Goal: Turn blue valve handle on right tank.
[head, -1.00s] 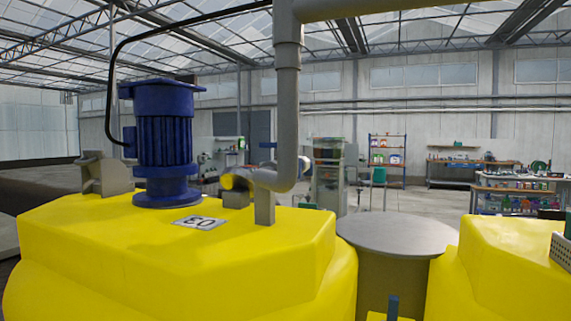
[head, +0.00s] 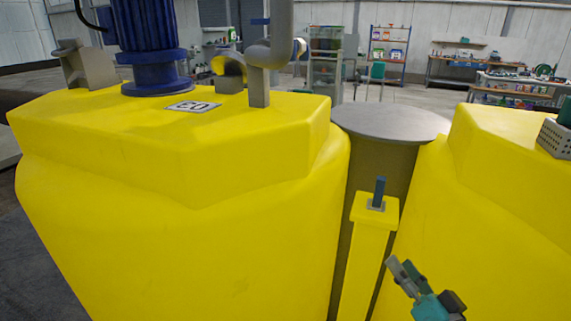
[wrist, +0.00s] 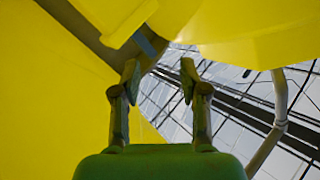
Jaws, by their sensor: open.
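A blue upright handle (head: 379,190) stands on a small grey plate on top of a narrow yellow post (head: 364,260) between the two yellow tanks. The right tank (head: 510,190) is cut off by the frame edge. A second, small blue handle (head: 261,21) shows on the grey pipe above the left tank (head: 190,190). My gripper (head: 400,264) is low in front of the right tank, below and right of the post's handle and apart from it. In the wrist view my gripper (wrist: 160,75) is open and empty, with a blue piece (wrist: 147,45) beyond its left finger.
A round grey-topped drum (head: 390,121) stands behind the post, between the tanks. A blue motor (head: 148,45) and a grey pipe (head: 281,30) sit on the left tank. A perforated grey box (head: 555,138) sits on the right tank. Workbenches stand far behind.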

